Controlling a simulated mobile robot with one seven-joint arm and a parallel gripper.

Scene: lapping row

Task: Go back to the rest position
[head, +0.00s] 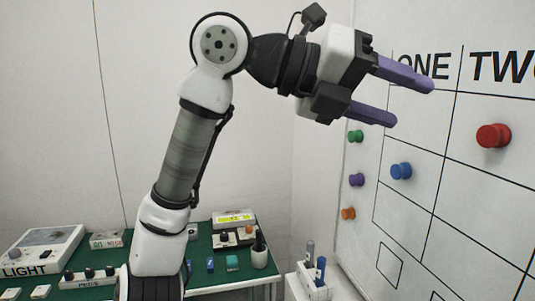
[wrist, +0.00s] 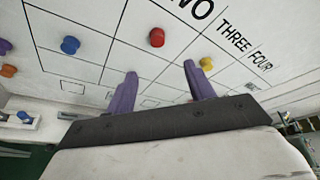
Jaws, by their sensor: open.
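My gripper (head: 412,98) is open, with two purple fingers, raised in the upper part of the head view. Nothing is between its fingers. It points right, toward the whiteboard (head: 450,190) with a drawn grid and the headings ONE and TWO. In the wrist view my gripper (wrist: 160,90) shows both fingers apart, with the board beyond them. A red magnet (head: 493,135) and a blue magnet (head: 401,171) sit on the grid. No gap between fingertips and board can be measured.
Green, purple and orange magnets (head: 357,180) line the board's left edge. A marker holder (head: 312,283) stands below. A green-topped bench (head: 215,272) holds a LIGHT box (head: 42,249), a cup (head: 259,257) and small parts. The wall area left of my arm is clear.

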